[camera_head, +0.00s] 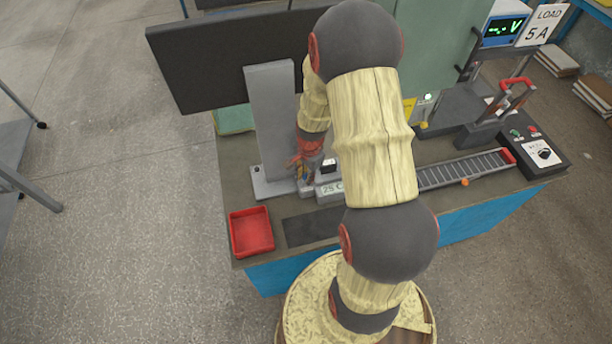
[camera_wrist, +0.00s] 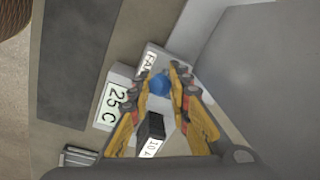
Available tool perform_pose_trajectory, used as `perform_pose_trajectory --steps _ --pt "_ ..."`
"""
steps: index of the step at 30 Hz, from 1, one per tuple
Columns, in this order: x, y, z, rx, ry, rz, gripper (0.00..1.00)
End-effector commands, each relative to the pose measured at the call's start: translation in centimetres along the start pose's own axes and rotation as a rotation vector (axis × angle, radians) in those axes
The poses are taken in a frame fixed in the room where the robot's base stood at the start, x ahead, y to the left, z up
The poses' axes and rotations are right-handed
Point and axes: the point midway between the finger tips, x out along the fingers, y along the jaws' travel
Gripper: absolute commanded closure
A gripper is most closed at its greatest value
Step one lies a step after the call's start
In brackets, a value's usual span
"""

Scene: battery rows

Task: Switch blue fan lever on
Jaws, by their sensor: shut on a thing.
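The blue fan lever's round knob (camera_wrist: 159,85) shows in the wrist view, beside a white label reading FAN (camera_wrist: 148,60). My gripper (camera_wrist: 162,76) has its yellow fingers on either side of the knob and is shut on it. In the head view my gripper (camera_head: 303,168) is low over the bench, by the foot of a grey upright panel. The knob is hidden there behind my gripper. The lever's stem and its exact tilt cannot be made out.
A box marked 25 C (camera_wrist: 115,98) and a black block marked 10 A (camera_wrist: 151,130) are close to my fingers. The grey upright panel (camera_head: 270,110) stands right behind. A red tray (camera_head: 251,231) is at front left. A roller track (camera_head: 465,170) lies right.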

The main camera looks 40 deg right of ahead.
Motion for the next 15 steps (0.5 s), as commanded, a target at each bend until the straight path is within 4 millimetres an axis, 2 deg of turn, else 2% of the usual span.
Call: perform_pose_trajectory --steps 15 --pt "0.75 0.99 0.5 -0.008 0.1 -0.19 1.0"
